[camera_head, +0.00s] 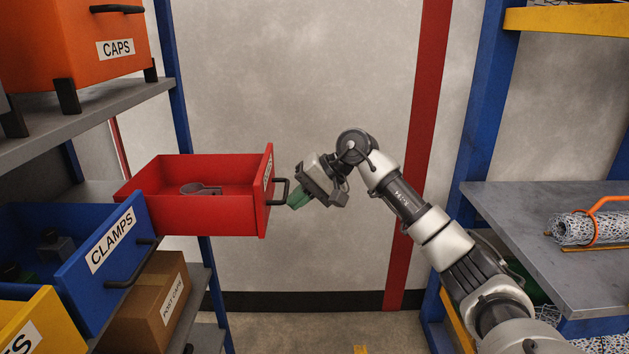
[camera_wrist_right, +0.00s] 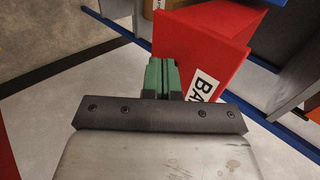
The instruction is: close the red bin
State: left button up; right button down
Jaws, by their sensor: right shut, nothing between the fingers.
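The red bin (camera_head: 210,212) is pulled out like a drawer from the left shelving. Its inside shows, with a grey round-ended item (camera_head: 196,188) lying in it. Its front panel faces right and carries a dark handle (camera_head: 280,191). My right gripper (camera_head: 293,202) is shut and empty, its green fingers at the handle; I cannot tell whether they touch it. In the right wrist view the green fingertips (camera_wrist_right: 162,74) lie together in front of the red bin (camera_wrist_right: 205,45), with part of its label visible. The handle is hidden there. My left gripper is not in view.
A blue bin marked CLAMPS (camera_head: 85,262) juts out below left, above a cardboard box (camera_head: 150,302). An orange bin (camera_head: 70,45) stands on the upper left shelf. Right shelving (camera_head: 540,240) holds a mesh roll (camera_head: 575,229). The aisle between is open.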

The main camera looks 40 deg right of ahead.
aim_at(264, 209)
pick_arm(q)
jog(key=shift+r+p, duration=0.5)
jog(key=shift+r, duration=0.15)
pick_arm(e)
jog(key=shift+w+a+f, duration=0.1)
jog(key=shift+w+a, duration=0.55)
jog(key=shift+a, duration=0.3)
jog(key=shift+w+a+f, duration=0.1)
jog(key=shift+w+a, duration=0.5)
jog(key=shift+a, duration=0.3)
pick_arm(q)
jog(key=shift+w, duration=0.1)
pick_arm(e)
jog(key=shift+a, duration=0.1)
